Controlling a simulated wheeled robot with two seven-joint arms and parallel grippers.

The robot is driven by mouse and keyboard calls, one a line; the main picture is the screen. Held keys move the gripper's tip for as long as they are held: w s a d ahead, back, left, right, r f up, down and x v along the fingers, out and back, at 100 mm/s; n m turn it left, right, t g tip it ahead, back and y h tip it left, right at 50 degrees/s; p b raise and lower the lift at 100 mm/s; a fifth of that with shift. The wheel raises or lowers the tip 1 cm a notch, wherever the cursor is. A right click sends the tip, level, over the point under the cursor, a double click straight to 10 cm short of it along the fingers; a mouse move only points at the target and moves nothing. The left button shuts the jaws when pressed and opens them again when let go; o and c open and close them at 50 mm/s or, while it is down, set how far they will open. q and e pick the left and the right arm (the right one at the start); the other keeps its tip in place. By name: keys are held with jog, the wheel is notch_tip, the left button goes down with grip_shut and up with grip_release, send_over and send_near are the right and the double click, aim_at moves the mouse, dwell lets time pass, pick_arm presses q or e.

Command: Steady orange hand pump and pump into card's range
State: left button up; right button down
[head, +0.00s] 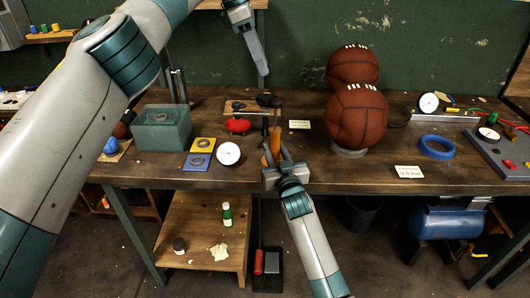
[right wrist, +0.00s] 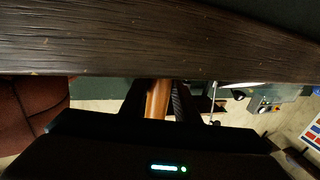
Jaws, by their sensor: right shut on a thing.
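The orange hand pump (head: 275,138) stands upright near the table's front edge, with a dark handle (head: 269,101) on top. My right gripper (head: 275,159) is shut on the pump's orange body, low down. In the right wrist view, the orange body (right wrist: 157,98) shows between the dark fingers. My left gripper (head: 262,68) hangs in the air above and behind the pump, touching nothing; its fingers are seen edge-on. A white round gauge (head: 228,153) lies left of the pump. A white card (head: 410,171) stands at the front right; its small print is hard to read.
Two leather balls stand to the right, the front one (head: 357,118) on a ring, the other (head: 353,67) behind. A blue ring (head: 437,147), a second card (head: 299,124), a red item (head: 237,126) and a green box (head: 161,128) share the wooden table (head: 330,178).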

dwell(0.7)
pick_arm(q)
grip_shut()
jog(key=d+m+t+y, duration=0.1)
jog(key=m, duration=0.5)
jog(key=d+m+t+y, duration=0.1)
jog(key=m, duration=0.5)
jog(key=d+m+t+y, duration=0.2)
jog(key=m, duration=0.5)
jog(key=shift+w+d+f, duration=0.1)
jog(key=shift+f, duration=0.15)
jog(key=shift+f, duration=0.2)
jog(key=shift+f, duration=3.15)
jog(key=shift+f, duration=0.1)
